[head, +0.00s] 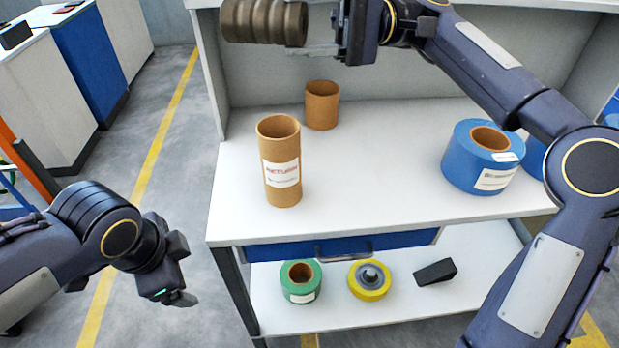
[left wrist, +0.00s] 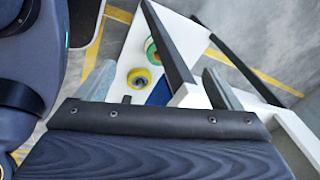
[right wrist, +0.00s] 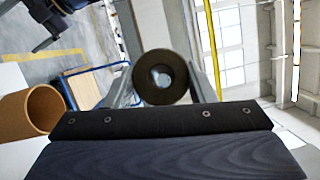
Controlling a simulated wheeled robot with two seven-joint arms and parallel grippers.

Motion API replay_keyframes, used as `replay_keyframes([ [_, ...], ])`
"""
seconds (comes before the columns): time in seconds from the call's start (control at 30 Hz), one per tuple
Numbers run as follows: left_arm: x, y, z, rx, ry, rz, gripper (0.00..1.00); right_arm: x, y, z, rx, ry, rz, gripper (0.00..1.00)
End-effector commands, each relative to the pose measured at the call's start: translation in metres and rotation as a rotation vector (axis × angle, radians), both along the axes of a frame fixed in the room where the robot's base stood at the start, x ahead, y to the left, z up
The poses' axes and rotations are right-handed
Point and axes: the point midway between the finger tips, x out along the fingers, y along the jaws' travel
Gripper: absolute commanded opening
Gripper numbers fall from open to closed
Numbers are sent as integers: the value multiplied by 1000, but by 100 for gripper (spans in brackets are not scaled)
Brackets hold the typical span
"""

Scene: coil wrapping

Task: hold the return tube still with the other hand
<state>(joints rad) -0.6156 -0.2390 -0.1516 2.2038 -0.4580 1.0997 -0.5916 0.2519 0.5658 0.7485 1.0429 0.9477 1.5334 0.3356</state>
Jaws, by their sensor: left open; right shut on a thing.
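The return tube (head: 281,165) is a tall brown cardboard cylinder with a white label. It stands upright at the left of the white tabletop. My left gripper (head: 178,298) is open and empty, left of the bench and lower than the tabletop, apart from the tube. It also shows in the left wrist view (left wrist: 160,88) with nothing between its fingers. My right gripper (head: 318,28) is shut on a brown ribbed coil (head: 262,22), held in the air above the back of the bench. In the right wrist view the coil (right wrist: 145,82) shows end-on, with a hole through it.
A shorter cardboard tube (head: 322,105) stands behind the return tube. A blue roll (head: 468,170) stands at the right. The lower shelf holds a green roll (head: 301,290), a yellow roll (head: 369,288) and a black wedge (head: 436,272). The tabletop's middle is clear.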

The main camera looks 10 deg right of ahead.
Motion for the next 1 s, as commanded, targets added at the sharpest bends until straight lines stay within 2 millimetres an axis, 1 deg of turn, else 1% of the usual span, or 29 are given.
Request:
replay_keyframes([
  [0.03,11,-13,5,97,-17,-149,88,0,0,1,2,-2,0,23],
  [0.17,39,-45,21,371,-76,-508,88,0,0,1,2,-2,0,23],
  [0.2,46,-58,28,462,-97,-614,88,0,0,1,2,-2,0,23],
  [0.27,56,-80,39,602,-130,-765,88,0,0,1,2,-2,0,23],
  [0.3,61,-95,47,701,-152,-862,88,0,0,1,2,-2,0,23],
  [0.37,66,-120,61,848,-186,-992,88,0,0,1,2,-1,0,23],
  [0.4,68,-137,70,944,-209,-1069,88,0,0,1,2,-1,0,23],
  [0.43,68,-149,76,1014,-223,-1120,88,0,0,1,2,-1,0,22],
  [0.5,71,-170,79,1133,-251,-1144,88,0,0,1,2,-1,0,22],
  [0.6,71,-194,84,1260,-300,-1154,88,0,0,1,2,-1,0,22],
  [0.7,69,-211,88,1343,-339,-1158,88,0,0,1,2,-1,0,22],
  [0.83,70,-219,90,1389,-363,-1158,88,0,0,1,2,-1,0,22],
  [0.93,77,-217,87,1394,-365,-1157,88,0,0,1,2,-1,0,22],
  [1.0,86,-213,83,1394,-362,-1156,88,0,0,1,2,-1,0,23],
])
